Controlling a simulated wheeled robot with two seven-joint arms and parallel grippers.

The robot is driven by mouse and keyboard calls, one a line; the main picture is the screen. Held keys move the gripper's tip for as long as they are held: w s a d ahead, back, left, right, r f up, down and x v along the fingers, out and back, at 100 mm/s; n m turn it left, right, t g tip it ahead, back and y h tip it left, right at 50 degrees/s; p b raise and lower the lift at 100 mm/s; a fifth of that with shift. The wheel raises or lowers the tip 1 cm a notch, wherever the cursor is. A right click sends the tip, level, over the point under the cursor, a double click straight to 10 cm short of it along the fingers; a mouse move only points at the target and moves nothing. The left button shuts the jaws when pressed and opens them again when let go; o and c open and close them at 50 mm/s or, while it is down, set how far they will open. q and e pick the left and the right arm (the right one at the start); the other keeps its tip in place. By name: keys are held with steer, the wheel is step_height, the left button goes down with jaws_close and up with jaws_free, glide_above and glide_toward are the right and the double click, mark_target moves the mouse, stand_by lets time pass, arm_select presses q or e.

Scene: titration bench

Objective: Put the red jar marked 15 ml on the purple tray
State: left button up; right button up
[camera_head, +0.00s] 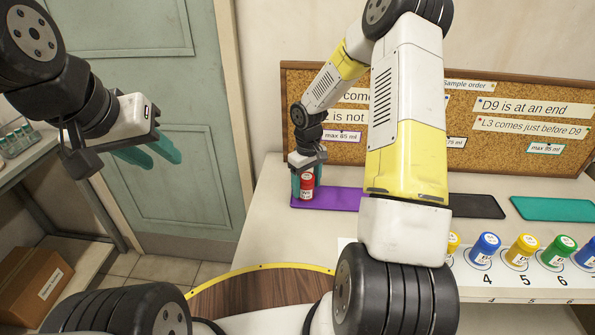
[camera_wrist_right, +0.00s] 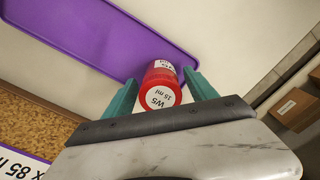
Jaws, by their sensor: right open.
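The red jar (camera_head: 307,187) is upright at the left end of the purple tray (camera_head: 340,199) and appears to rest on it. In the right wrist view the jar (camera_wrist_right: 162,84) shows a white lid label reading W5 and 15 ml, with the purple tray (camera_wrist_right: 130,40) beneath and beyond it. My right gripper (camera_head: 307,176) is open, its teal fingers on either side of the jar; whether they touch it is unclear. My left gripper (camera_head: 148,153) hangs empty and open in front of the green door, far from the tray.
A dark tray (camera_head: 477,206) and a teal tray (camera_head: 553,209) lie right of the purple one. Blue (camera_head: 485,246), yellow (camera_head: 522,250) and green (camera_head: 558,251) jars stand in a numbered row in front. A corkboard (camera_head: 540,148) with notes stands behind.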

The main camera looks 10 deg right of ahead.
step_height(320, 180, up, 11)
steer(key=shift+r, duration=0.2)
steer(key=s+a+r+m+t+y, duration=0.2)
steer(key=s+r+m+t, duration=0.3)
steer(key=s+r, duration=1.5)
steer(key=s+t, duration=0.1)
steer(key=s, duration=0.3)
steer(key=shift+s, duration=0.15)
steer(key=shift+a, duration=0.1)
